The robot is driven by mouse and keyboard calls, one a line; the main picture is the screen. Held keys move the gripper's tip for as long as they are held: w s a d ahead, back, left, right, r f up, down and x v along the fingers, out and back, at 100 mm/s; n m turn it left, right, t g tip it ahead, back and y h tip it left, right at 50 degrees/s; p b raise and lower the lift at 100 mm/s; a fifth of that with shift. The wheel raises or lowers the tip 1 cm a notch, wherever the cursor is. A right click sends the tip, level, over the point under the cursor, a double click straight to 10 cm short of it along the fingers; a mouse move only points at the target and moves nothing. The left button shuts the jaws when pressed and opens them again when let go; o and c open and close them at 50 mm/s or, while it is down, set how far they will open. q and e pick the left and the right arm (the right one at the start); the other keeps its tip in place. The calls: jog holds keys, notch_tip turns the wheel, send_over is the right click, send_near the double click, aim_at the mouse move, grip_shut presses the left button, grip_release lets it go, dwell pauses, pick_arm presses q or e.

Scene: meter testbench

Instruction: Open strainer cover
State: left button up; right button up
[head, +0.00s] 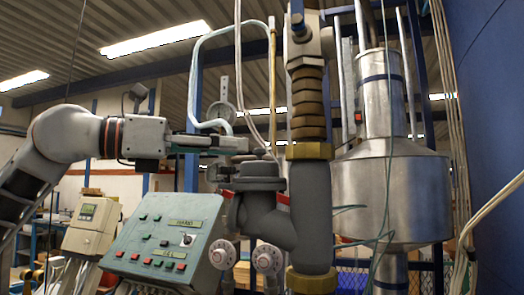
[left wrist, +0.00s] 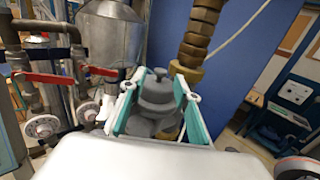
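The strainer is a grey Y-shaped body (head: 268,218) on a vertical pipe, with its round grey cover (head: 259,170) on the upper left branch. In the left wrist view the cover (left wrist: 157,92) has stepped rings and a small knob on top. My left gripper (head: 238,145) reaches in from the left at the height of the cover's top. In the left wrist view my left gripper's (left wrist: 157,100) two teal-lined fingers are spread, one on each side of the cover. Whether they touch it is unclear. My right gripper is not in view.
A green control box (head: 165,240) with buttons stands below my left arm. Round white flanged dials (head: 268,258) sit beneath the strainer. Brass fittings (head: 309,151) and a large metal vessel (head: 395,190) stand to the right. Red-handled valves (left wrist: 48,77) show in the left wrist view.

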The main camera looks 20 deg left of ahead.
aim_at(258, 149)
pick_arm(q)
jog(key=x, duration=0.5)
jog(key=shift+w+d+p, duration=0.1)
jog(key=shift+d+p, duration=0.05)
jog(key=shift+p, duration=0.2)
jog(key=shift+w+d, duration=0.25)
jog(key=shift+d, duration=0.15)
jog(key=shift+w, duration=0.2)
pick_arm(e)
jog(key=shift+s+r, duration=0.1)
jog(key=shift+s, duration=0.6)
pick_arm(q)
grip_shut()
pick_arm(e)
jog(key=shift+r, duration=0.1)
